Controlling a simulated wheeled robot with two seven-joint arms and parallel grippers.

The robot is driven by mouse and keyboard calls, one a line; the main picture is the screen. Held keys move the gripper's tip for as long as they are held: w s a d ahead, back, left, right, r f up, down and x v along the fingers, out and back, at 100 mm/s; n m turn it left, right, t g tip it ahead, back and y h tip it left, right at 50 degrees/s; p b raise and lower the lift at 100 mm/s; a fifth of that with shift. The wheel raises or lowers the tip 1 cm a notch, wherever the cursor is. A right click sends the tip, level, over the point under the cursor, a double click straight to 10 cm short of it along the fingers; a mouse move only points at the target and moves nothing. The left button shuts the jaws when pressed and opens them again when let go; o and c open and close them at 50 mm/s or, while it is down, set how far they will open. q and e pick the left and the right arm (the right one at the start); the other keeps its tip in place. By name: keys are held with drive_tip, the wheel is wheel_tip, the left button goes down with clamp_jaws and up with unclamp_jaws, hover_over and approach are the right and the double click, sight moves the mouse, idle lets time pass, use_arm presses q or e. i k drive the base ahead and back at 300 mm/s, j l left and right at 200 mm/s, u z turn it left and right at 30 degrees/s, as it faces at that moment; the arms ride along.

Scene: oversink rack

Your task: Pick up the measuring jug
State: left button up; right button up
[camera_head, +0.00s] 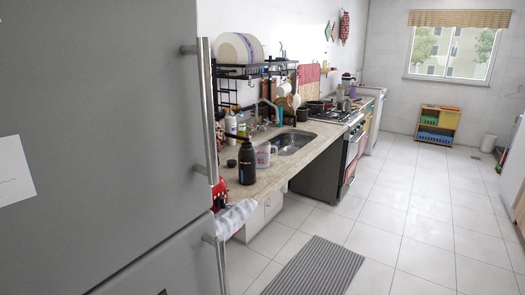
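A clear measuring jug (265,155) with red markings stands upright on the counter (278,176) near the front edge of the sink. A dark bottle (247,163) stands just left of it and is close to it or partly in front of it. The jug's handle seems to be on its right side, toward the sink. Neither of my grippers shows in the head view.
A large grey fridge (100,100) with long handles fills the left side. A black oversink rack (240,72) with plates stands over the counter. The sink (292,141) and stove (335,113) lie beyond. A striped mat (315,268) lies on open tiled floor.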

sight(261, 148)
drive_tip(key=i+l+u, duration=0.1)
drive_tip(key=i+l, duration=0.2)
drive_tip(key=i+l+u, duration=0.1)
drive_tip(key=i+l, duration=0.2)
drive_tip(key=l, duration=0.2)
drive_tip(key=i+l+u, duration=0.1)
drive_tip(key=i+l, duration=0.2)
drive_tip(key=l, duration=0.15)
drive_tip(key=i+l+u, duration=0.15)
drive_tip(key=l, duration=0.3)
drive_tip(key=i+l+u, duration=0.35)
drive_tip(key=i+l, duration=0.75)
drive_tip(key=i+u, duration=0.3)
drive_tip(key=i, duration=0.7)
